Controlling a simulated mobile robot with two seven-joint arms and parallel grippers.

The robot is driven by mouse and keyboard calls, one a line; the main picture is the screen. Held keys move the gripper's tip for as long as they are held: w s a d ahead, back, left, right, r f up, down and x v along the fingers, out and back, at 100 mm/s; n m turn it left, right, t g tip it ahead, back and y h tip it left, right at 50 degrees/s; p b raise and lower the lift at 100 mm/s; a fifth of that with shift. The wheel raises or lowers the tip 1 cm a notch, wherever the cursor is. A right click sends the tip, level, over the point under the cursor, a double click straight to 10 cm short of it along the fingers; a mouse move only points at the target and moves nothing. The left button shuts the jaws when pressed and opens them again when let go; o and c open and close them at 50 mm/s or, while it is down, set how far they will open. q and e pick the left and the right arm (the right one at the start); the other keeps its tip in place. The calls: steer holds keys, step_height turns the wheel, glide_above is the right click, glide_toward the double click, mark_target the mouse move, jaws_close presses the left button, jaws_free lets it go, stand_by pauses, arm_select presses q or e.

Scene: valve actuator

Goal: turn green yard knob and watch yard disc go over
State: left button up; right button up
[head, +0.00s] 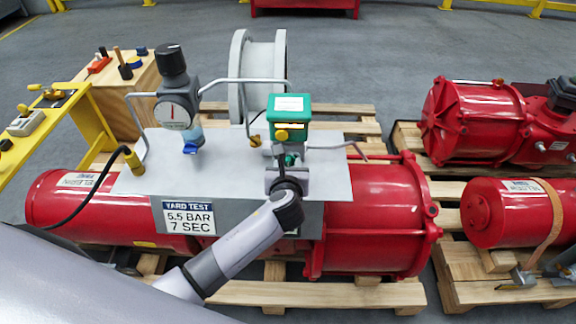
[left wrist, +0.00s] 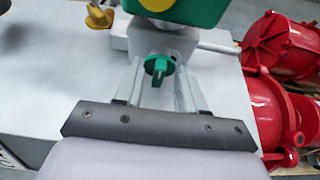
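The green knob (head: 290,159) is under the green box (head: 289,108) on the grey bench panel. In the left wrist view the green knob (left wrist: 159,67) shows between the two fingers of my left gripper (left wrist: 160,85), its narrow grip roughly upright. Clear gaps show on both sides of the knob, so the gripper is open and not clamped on it. In the head view my left gripper (head: 287,172) is just in front of the knob and partly hides it. I cannot pick out a yard disc for certain. My right gripper is not in view.
A regulator with a gauge (head: 174,112) stands left of the box, among bent grey pipes (head: 244,82). A sign (head: 188,217) reads YARD TEST, 5.5 BAR, 7 SEC. A red cylinder (head: 373,215) lies below the panel. More red actuators (head: 475,115) rest on pallets at right.

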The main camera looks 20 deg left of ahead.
arm_select(q)
jaws_close()
